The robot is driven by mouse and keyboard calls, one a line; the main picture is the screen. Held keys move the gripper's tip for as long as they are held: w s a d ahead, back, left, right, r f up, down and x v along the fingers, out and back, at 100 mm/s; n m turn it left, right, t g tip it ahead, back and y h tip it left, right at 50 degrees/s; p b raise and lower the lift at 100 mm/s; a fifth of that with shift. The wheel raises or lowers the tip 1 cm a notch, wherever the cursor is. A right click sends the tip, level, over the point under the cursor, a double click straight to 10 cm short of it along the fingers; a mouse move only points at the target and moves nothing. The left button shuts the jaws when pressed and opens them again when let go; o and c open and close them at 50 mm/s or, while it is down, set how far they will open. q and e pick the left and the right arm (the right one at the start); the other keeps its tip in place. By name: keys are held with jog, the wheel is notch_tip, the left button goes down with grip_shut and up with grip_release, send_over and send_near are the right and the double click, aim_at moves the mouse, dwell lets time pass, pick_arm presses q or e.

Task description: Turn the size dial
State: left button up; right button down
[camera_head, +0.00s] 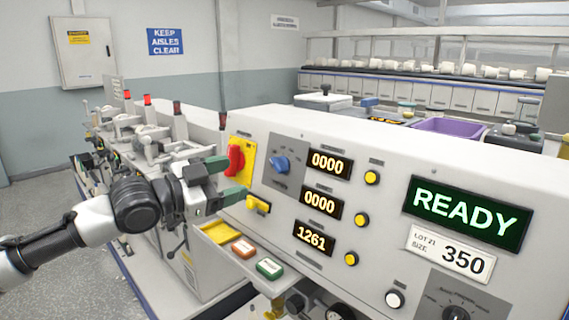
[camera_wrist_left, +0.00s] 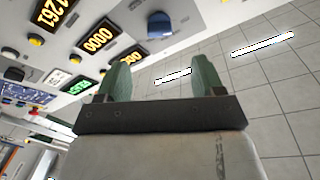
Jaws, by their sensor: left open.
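A blue knob (camera_head: 281,163) sits on a grey plate at the upper left of the white control panel (camera_head: 385,165), beside the top display, which reads 0000. The blue knob also shows in the left wrist view (camera_wrist_left: 160,24), beyond the fingertips. A black dial (camera_head: 455,313) on a dark plate is cut off at the bottom right. I cannot read which one is labelled size. My left gripper (camera_head: 228,180) is open and empty, its green fingers left of the blue knob and apart from it. The fingers also show in the wrist view (camera_wrist_left: 160,76). My right gripper is not in view.
A red switch (camera_head: 235,158) on a yellow plate and a yellow switch (camera_head: 258,204) are near my left fingers. A READY screen (camera_head: 467,213) and a card (camera_head: 450,252) reading SIZE 350 are at the right. Orange (camera_head: 243,248) and green (camera_head: 270,268) buttons lie below.

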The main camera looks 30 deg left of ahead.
aim_at(273, 167)
pick_arm(q)
jog(key=p+x, duration=0.2)
jog(key=x, duration=0.1)
jog(key=p+x, duration=0.4)
jog(key=x, duration=0.1)
jog(key=shift+w+d+r, duration=0.2)
jog(key=shift+w+r, duration=0.05)
jog(key=shift+w, duration=0.05)
jog(key=shift+w+d+f, duration=0.15)
jog(key=shift+w+d, duration=0.15)
jog(key=shift+w, duration=0.35)
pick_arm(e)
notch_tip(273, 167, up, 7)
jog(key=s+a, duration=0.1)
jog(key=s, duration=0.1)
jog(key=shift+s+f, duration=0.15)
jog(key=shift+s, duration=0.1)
pick_arm(q)
jog(key=shift+c, duration=0.3)
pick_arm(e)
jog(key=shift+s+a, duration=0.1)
pick_arm(q)
jog(key=c, duration=0.9)
jog(key=shift+o, duration=0.2)
jog(key=shift+f, duration=0.1)
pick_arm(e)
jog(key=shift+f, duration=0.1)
